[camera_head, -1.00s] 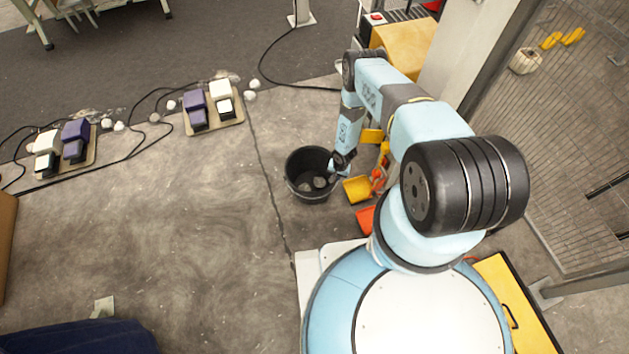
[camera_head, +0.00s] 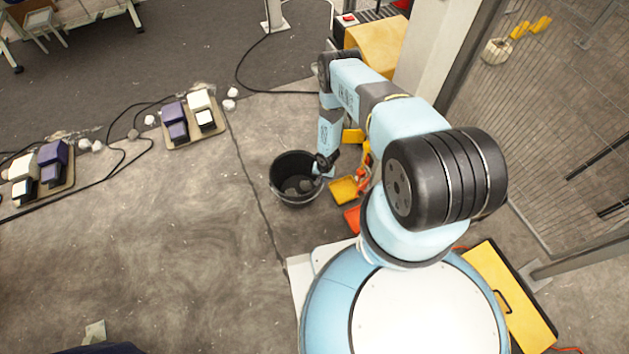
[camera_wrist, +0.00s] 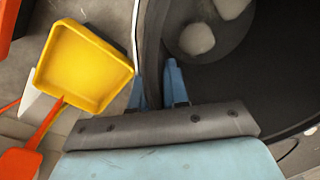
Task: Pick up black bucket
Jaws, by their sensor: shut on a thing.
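The black bucket (camera_head: 281,192) stands on the concrete floor, with several pale lumps in its bottom. My gripper (camera_head: 322,166) reaches down to the bucket's right rim. In the wrist view the bucket (camera_wrist: 152,60) fills the upper right. Its wall passes between the two blue fingers of my gripper (camera_wrist: 155,88), one outside and one inside. The gripper is shut on this wall. My arm hides a little of the bucket's right side in the head view.
A yellow dustpan (camera_head: 343,190) and orange tools lie close to the bucket's right; the dustpan (camera_wrist: 88,65) also shows in the wrist view. A mesh fence (camera_head: 540,130) stands at the right. Trays of blocks (camera_head: 200,133) and cables lie left. The floor left of the bucket is clear.

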